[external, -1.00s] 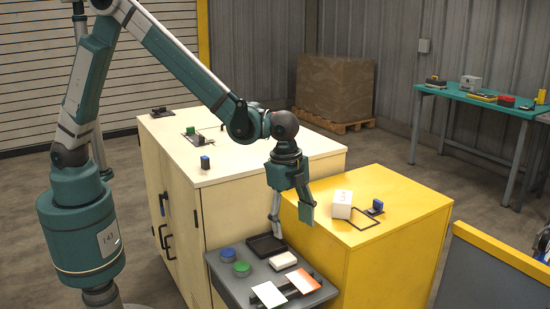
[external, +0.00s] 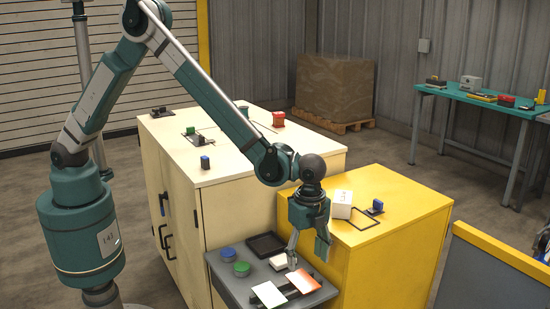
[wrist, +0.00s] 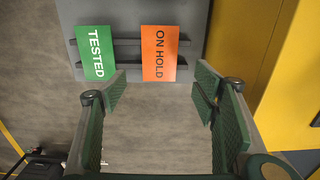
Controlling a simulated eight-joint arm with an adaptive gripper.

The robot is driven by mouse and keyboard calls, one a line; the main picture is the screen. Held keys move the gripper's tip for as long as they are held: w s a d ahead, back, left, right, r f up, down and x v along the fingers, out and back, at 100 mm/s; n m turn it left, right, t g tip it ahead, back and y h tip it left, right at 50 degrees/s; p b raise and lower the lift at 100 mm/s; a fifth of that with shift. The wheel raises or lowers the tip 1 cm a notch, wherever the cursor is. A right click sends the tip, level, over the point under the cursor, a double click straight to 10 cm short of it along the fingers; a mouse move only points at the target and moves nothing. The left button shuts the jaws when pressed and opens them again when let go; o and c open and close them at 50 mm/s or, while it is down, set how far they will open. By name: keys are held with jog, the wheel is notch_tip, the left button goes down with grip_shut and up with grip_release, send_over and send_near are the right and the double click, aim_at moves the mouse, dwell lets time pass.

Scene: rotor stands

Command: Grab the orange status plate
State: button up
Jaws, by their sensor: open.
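The orange status plate (wrist: 159,53) reads "ON HOLD" and leans on a dark rack in the wrist view. In the external view it shows as a pale orange-and-white plate (external: 303,282) near the front of the grey shelf. The green "TESTED" plate (wrist: 95,53) stands beside it on the left. My gripper (wrist: 160,95) is open and empty, its fingers spread on either side below the orange plate in the wrist view. In the external view my gripper (external: 307,258) hangs fingers down, just above the plate and apart from it, as far as I can tell.
The grey shelf (external: 230,283) also carries blue and green round pieces (external: 228,254), a black tray (external: 266,245) and a white block (external: 279,260). A yellow cabinet (external: 390,250) stands close on the right, with a white numbered cube (external: 341,205) on top.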

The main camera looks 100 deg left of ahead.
aim_at(306, 284)
jog(key=shift+f, duration=0.1)
jog(key=shift+f, duration=1.2)
jog(key=shift+f, duration=0.1)
jog(key=shift+d+f+b, duration=0.1)
jog(key=shift+f+b, duration=0.8)
jog(key=shift+f, duration=1.55)
jog(key=shift+f+b, duration=0.3)
jog(key=shift+c, duration=0.5)
jog(key=c, duration=1.1)
